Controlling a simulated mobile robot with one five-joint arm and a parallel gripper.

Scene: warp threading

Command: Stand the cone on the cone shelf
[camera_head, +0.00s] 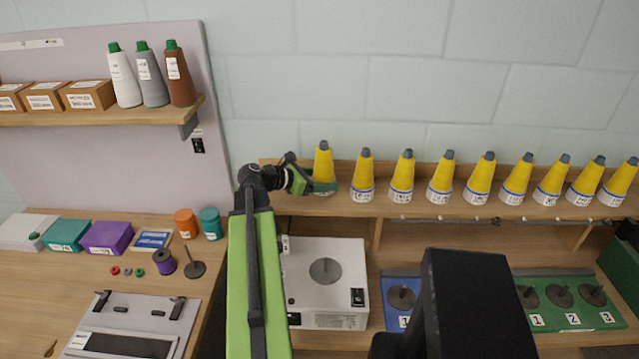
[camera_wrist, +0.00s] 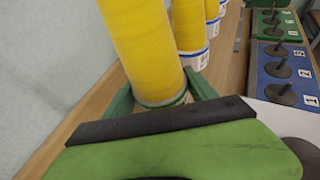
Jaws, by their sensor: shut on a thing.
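A yellow cone (camera_head: 323,162) with a grey tip stands about upright at the left end of the wooden cone shelf (camera_head: 420,209). My gripper (camera_head: 321,188) is shut around the cone's lower part. In the wrist view the cone (camera_wrist: 145,45) rises between the green fingers (camera_wrist: 162,98), its pale base band showing just above the dark palm bar. The fingers hide part of its base, so I cannot tell whether it touches the shelf.
Several similar yellow cones (camera_head: 362,172) stand in a row to the right on the same shelf, the nearest close by. Below are a white box with a grey disc (camera_head: 312,262), a blue plate (camera_head: 391,311) and a green numbered plate (camera_head: 550,320). The wall is close behind.

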